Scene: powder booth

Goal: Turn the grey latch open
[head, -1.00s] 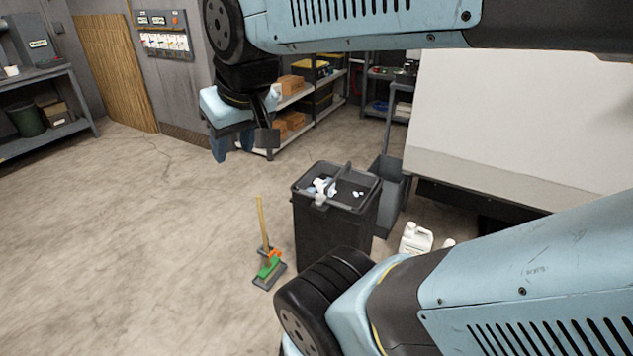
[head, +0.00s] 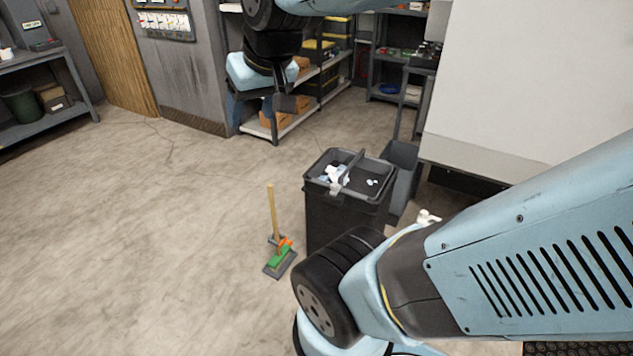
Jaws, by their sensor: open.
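My gripper (head: 254,110) hangs fingers down at the upper left of centre in the head view, in front of the storage shelves. It is small and partly dark against the background; its fingers are apart and I see nothing between them. I cannot make out a grey latch anywhere in this view. My own arm covers much of the right side and the top edge and may hide it.
A dark bin (head: 345,215) with crumpled white waste stands mid-floor. A broom (head: 272,212) with a green and orange piece is left of it. Storage shelves (head: 325,85) stand behind, a large white panel (head: 530,85) at right, a workbench (head: 45,65) at left. The left floor is clear.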

